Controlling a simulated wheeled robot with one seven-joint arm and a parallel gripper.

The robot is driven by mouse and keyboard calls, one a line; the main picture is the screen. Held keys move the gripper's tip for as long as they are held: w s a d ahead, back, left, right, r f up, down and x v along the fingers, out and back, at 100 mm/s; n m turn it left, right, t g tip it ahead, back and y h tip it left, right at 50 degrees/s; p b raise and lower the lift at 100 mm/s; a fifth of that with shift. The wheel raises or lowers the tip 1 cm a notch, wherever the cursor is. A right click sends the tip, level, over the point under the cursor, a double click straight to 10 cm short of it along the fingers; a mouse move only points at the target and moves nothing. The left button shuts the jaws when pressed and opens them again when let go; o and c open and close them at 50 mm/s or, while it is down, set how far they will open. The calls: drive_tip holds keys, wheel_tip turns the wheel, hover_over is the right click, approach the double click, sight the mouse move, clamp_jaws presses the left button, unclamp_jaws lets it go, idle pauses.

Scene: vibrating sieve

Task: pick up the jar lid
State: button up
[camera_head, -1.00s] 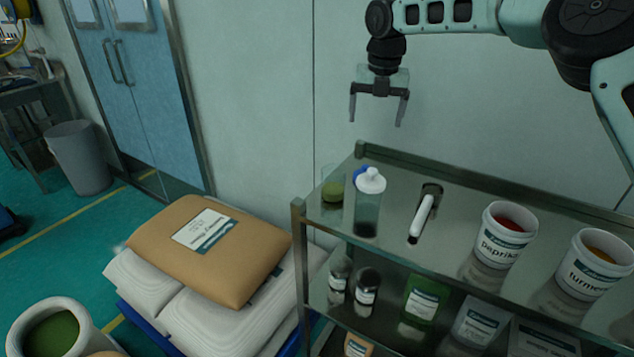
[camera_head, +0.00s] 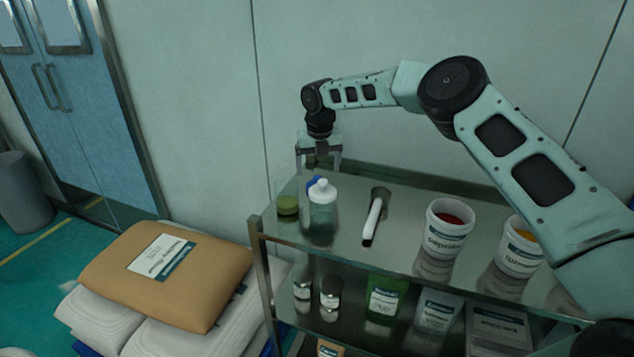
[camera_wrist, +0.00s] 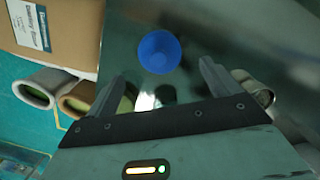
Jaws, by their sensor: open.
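The blue jar lid (camera_head: 313,182) is on the top shelf of the metal rack, mostly hidden in the head view behind a white-capped clear bottle (camera_head: 323,207). In the wrist view the lid is a whole blue disc (camera_wrist: 159,52), just beyond and between my fingertips. My gripper (camera_head: 318,168) is open and empty, pointing down above the back left of the shelf, over the lid. In the wrist view both fingers of my gripper (camera_wrist: 163,78) stand apart and do not touch the lid.
A small jar with green contents (camera_head: 288,206) stands left of the bottle. The wall is close behind the rack (camera_head: 405,262). A brown sack (camera_head: 195,285) lies left.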

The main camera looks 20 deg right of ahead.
sight(317, 176)
drive_tip(key=shift+w+f+p, duration=0.2)
drive_tip(key=shift+f+p, duration=0.25)
drive_tip(key=shift+f, duration=0.45)
drive_tip(key=shift+w+f+p, duration=0.2)
drive_tip(key=shift+f+p, duration=0.25)
drive_tip(key=shift+f, duration=0.45)
drive_tip(key=shift+w+f+p, duration=0.2)
drive_tip(key=shift+f+p, duration=0.25)
drive_tip(key=shift+f, duration=0.45)
drive_tip(key=c, duration=0.9)
